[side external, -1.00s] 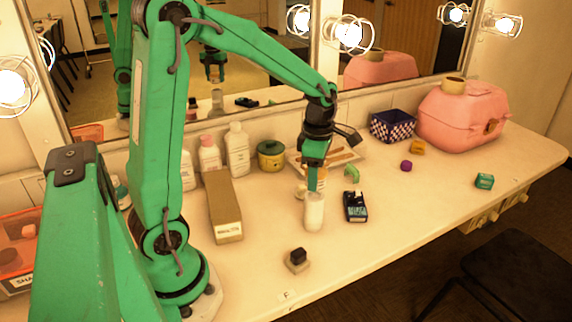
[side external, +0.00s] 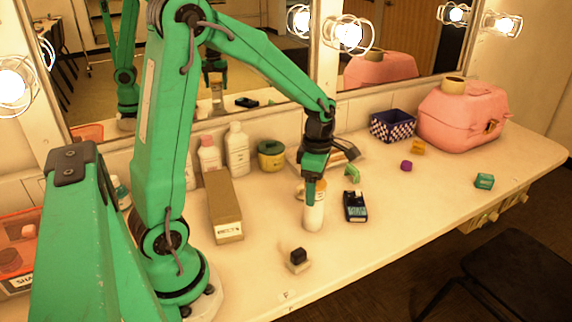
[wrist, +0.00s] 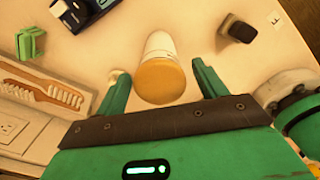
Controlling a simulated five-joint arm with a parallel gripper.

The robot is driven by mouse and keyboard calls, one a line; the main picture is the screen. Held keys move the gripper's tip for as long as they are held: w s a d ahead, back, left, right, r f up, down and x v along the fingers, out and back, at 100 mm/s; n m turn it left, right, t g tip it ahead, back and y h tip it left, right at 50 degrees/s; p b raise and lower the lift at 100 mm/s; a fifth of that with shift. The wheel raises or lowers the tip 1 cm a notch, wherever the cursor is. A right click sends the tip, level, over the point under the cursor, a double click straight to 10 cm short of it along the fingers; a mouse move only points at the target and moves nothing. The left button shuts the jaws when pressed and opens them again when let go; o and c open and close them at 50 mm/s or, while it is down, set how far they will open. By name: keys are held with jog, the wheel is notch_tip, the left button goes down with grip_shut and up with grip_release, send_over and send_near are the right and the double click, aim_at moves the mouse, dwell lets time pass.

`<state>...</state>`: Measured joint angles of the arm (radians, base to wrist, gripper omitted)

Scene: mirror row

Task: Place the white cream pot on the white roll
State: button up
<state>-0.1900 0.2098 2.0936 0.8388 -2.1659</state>
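The white roll (side external: 314,217) stands upright on the table below my gripper (side external: 312,194). In the wrist view, a tan round lid (wrist: 160,80) faces the camera, with the white upright body (wrist: 160,45) beyond it; I take the lid to be the white cream pot's. The pot seems to be on top of the roll, but the near finger hides much of the joint in the side view. In the wrist view my fingers are apart on either side of the lid, with a visible gap at both sides.
A dark-topped block (side external: 298,261) is in front. A long cardboard box (side external: 223,205) lies to the left, and a tray with a brush (wrist: 45,95) behind.

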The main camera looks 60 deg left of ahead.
jog(key=shift+r, duration=0.1)
notch_tip(320, 180, up, 12)
dwell(0.9)
jog(key=shift+r, duration=0.1)
dwell(0.4)
jog(key=s+d+m+t, duration=0.2)
jog(key=s+m, duration=0.5)
jog(key=m, duration=0.6)
jog(key=s+d+r+m+t, duration=0.1)
jog(key=s+d+m+t, duration=0.2)
jog(key=m, duration=1.1)
jog(key=s+d, duration=0.2)
jog(key=s, duration=0.2)
jog(key=shift+r+t, duration=0.25)
jog(key=shift+t, duration=0.05)
